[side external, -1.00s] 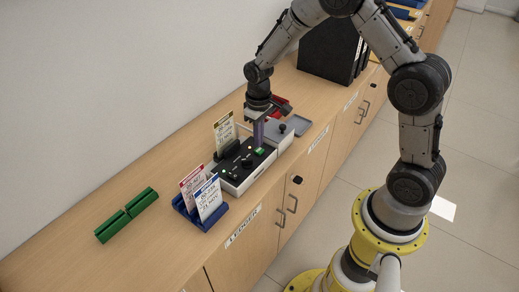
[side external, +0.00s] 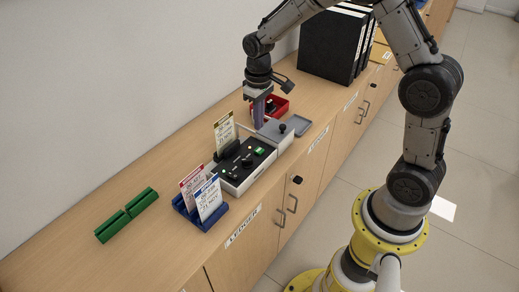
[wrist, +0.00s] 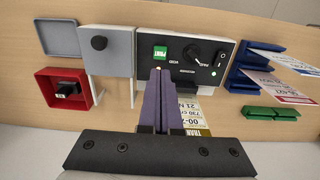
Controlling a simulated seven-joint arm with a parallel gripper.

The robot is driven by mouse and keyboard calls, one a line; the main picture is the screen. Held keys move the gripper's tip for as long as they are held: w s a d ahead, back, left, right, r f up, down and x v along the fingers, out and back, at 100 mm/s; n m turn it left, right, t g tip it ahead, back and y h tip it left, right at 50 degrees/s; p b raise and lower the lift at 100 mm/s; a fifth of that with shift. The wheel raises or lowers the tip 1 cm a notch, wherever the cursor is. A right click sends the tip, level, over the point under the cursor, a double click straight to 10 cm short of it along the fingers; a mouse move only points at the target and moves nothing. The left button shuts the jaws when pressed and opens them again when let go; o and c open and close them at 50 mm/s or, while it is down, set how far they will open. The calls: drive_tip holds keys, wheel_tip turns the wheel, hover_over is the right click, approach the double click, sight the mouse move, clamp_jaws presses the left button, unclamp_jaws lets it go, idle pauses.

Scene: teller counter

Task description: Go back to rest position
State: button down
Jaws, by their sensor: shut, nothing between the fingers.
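My gripper (side external: 258,112) is shut and empty, raised above the counter behind the grey box. In the wrist view its purple fingers (wrist: 160,100) are pressed together, in front of the lower left of the control panel. The panel (side external: 246,164) is a white box with a black face, a green PRINT button (wrist: 160,52) and a black knob (wrist: 192,53). A printed card (side external: 224,132) stands upright in a dark holder at its left; in the wrist view my fingers partly hide that card (wrist: 198,115).
A red tray (side external: 272,107) holding a dark-handled item, a grey box with a black knob (side external: 282,129) and a grey tray (side external: 299,124) sit beyond the panel. A blue rack (side external: 207,217) holds two cards. A green holder (side external: 127,215) lies at left; black binders (side external: 330,45) stand behind.

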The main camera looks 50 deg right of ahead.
drive_tip(key=s+a+r+t, duration=0.2)
drive_tip(key=s+r, duration=0.2)
drive_tip(key=r, duration=0.5)
drive_tip(key=s+a+r+t, duration=0.15)
drive_tip(key=s+r, duration=0.25)
drive_tip(key=r, duration=0.5)
drive_tip(key=s+a+f+t, duration=0.1)
drive_tip(key=s+t, duration=0.1)
drive_tip(key=s, duration=1.4)
drive_tip(key=shift+s+f, duration=0.15)
drive_tip(key=shift+f, duration=0.25)
